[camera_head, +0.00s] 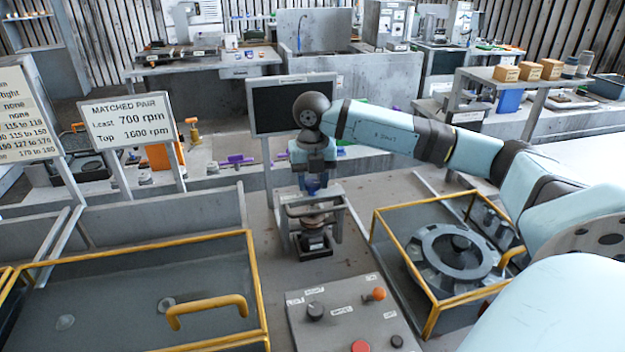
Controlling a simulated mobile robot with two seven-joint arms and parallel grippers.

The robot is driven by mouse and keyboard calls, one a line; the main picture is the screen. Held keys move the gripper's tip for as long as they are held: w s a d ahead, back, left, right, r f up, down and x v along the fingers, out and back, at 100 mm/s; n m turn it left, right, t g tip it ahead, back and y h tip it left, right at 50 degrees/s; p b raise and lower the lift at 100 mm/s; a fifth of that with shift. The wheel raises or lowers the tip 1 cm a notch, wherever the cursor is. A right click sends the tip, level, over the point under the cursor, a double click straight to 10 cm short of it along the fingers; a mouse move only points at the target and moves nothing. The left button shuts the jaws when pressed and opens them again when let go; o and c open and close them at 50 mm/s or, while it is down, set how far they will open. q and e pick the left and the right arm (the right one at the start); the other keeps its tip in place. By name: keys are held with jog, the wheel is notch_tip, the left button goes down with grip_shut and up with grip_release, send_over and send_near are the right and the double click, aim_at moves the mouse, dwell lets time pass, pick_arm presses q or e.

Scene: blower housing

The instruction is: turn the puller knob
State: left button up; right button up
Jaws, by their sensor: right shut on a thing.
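The puller (338,212) is a small grey metal frame that stands upright on the bench at the centre of the view. My right arm reaches in from the right, and its gripper (313,187) points down at the top of the puller. The right gripper is shut on the puller knob, which is mostly hidden between the fingers. Below it, inside the frame, a round part sits over a dark block (313,243). My left gripper is not in view.
A control panel (345,318) with knobs and a red button lies in front of the puller. A yellow-railed bin (255,290) is at left; another (375,228) at right holds a round housing (452,258). A dark screen (278,108) stands behind.

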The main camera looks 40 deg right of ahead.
aim_at(312, 183)
dwell(0.4)
jog(key=o, duration=0.9)
jog(key=shift+o, duration=0.2)
notch_tip(312, 183, up, 14)
